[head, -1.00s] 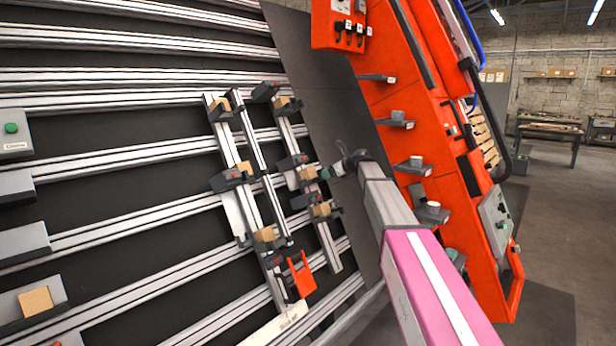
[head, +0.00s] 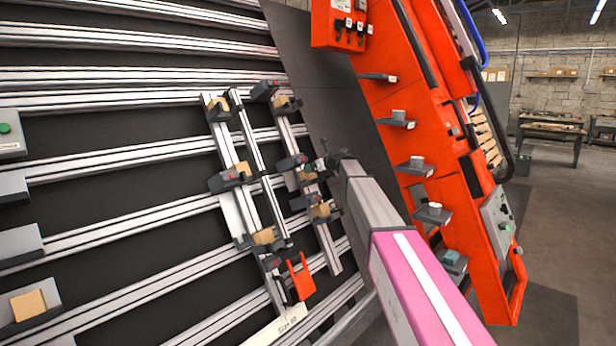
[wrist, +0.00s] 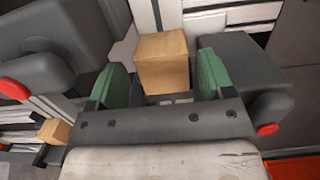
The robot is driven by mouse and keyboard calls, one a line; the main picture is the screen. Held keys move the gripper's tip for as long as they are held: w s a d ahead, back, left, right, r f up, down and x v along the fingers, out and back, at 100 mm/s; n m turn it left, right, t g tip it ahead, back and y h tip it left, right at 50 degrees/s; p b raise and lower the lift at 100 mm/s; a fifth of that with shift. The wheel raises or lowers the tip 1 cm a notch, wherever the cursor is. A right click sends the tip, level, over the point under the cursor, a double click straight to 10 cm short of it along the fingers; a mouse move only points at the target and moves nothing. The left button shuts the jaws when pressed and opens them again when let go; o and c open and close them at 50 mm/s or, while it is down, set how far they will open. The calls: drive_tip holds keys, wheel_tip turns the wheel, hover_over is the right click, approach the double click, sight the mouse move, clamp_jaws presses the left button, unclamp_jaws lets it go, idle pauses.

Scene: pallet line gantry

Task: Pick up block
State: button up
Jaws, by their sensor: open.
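A light wooden block (wrist: 163,62) stands between the two green finger pads of my gripper (wrist: 160,76) in the wrist view. The gripper is open, with a pad on each side of the block and visible gaps, more clearly on the right. Dark holders flank it, a left one (wrist: 40,60) and a right one (wrist: 262,75), each with a red knob. In the head view my gripper (head: 325,162) is by the right-hand rail column, largely hidden by my own arm. A block (head: 307,175) shows right beside it there.
Other blocks sit in holders on the rails, such as an upper one (head: 283,101) and a lower one (head: 264,236). A red bracket (head: 301,278) sticks out below. A red panel with small shelves (head: 415,168) stands to the right.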

drive_tip(key=shift+x, duration=0.95)
drive_tip(key=c, duration=0.7)
